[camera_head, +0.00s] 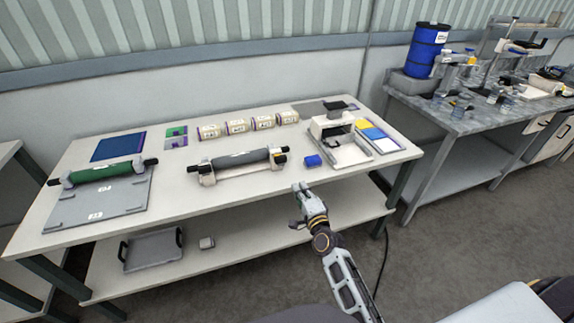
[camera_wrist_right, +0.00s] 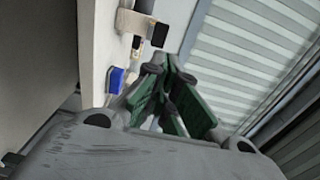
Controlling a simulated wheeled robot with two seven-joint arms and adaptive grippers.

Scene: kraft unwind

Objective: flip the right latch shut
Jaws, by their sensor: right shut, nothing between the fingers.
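A dark grey roller (camera_head: 240,160) lies across a cream stand (camera_head: 208,180) on the front middle of the table. Its right end (camera_head: 281,158) has dark parts, where a latch is too small to make out, so I cannot tell how it stands. My right gripper (camera_head: 299,188) is at the table's front edge, right of and in front of that end, apart from it. It is shut and empty. Its green-padded fingers (camera_wrist_right: 168,88) show in the right wrist view. My left gripper is not in view.
A blue cylinder (camera_head: 313,160) stands close behind my right gripper; it also shows in the right wrist view (camera_wrist_right: 116,80). A white machine (camera_head: 340,140) is to its right. A green roller (camera_head: 103,171) on a grey plate (camera_head: 95,205) lies left. Several cream rolls (camera_head: 237,127) line the back.

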